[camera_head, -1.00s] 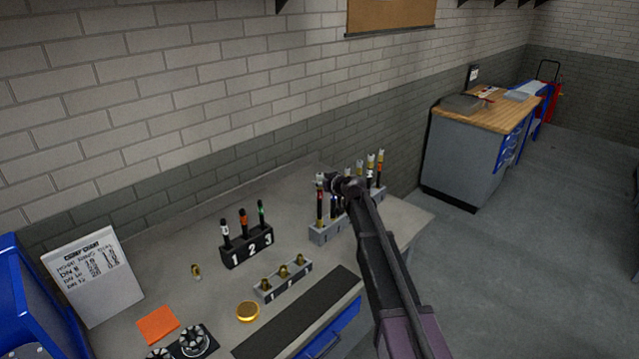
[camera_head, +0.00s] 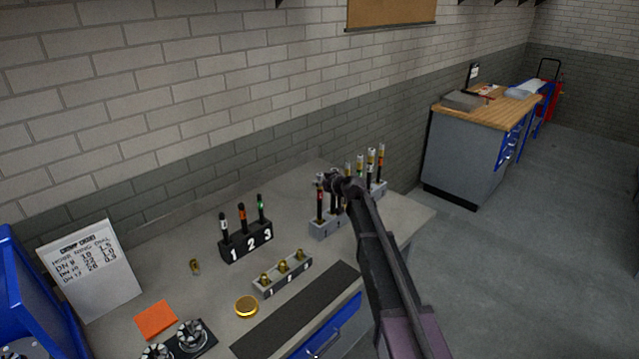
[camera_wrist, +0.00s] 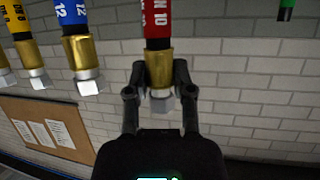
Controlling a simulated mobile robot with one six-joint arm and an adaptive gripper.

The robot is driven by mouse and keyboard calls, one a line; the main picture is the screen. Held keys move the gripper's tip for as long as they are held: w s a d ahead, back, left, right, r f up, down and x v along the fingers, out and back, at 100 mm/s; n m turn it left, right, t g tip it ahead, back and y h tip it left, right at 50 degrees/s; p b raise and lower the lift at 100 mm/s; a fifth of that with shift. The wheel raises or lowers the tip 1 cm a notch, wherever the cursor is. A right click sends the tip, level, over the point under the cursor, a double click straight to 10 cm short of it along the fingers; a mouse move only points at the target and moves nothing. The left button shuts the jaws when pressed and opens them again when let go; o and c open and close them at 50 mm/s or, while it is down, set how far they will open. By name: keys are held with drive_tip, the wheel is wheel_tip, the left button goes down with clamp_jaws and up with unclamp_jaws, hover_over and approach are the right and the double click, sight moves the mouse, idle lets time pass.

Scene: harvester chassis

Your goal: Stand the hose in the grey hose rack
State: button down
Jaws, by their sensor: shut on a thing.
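My gripper (camera_wrist: 159,75) is shut on the brass end fitting of a hose with a red DN 10 band (camera_wrist: 157,22); a silver hex nut sticks out beyond the fingers. In the head view my gripper (camera_head: 327,180) is at the top of this hose (camera_head: 320,206), which looks upright over the left end of the grey hose rack (camera_head: 326,230). I cannot tell whether its lower end is seated in the rack. Several other hoses stand in the grey rack, partly hidden by my arm. Blue-banded (camera_wrist: 75,14) and yellow-banded (camera_wrist: 14,18) hoses are close beside the held one.
A black rack (camera_head: 247,246) numbered 1 2 3 holds three dark hoses left of the grey rack. A small grey block (camera_head: 282,280) with brass fittings stands in front. A gold round dish (camera_head: 246,307) and a dark mat (camera_head: 300,318) are nearer. The brick wall is behind.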

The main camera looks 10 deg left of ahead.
drive_tip(key=shift+f+b, duration=0.65)
drive_tip(key=shift+f, duration=0.05)
drive_tip(key=shift+c, duration=2)
unclamp_jaws()
drive_tip(key=shift+s, duration=0.1)
drive_tip(key=s+d+f+m+g+h, duration=0.2)
drive_tip(key=s+d+f+g+h, duration=0.1)
drive_tip(key=s+d, duration=0.6)
drive_tip(key=s+d+f+m+g+h, duration=0.3)
drive_tip(key=s+d, duration=0.6)
drive_tip(key=s, duration=0.9)
drive_tip(key=s+d+f+m+g+h, duration=0.2)
drive_tip(key=s+d, duration=0.7)
drive_tip(key=s, duration=0.5)
wheel_tip(320, 180, down, 4)
drive_tip(key=shift+r+m+g+h, duration=0.25)
drive_tip(key=shift+m+g+h, duration=0.2)
drive_tip(key=shift+g, duration=0.75)
drive_tip(key=shift+s, duration=0.1)
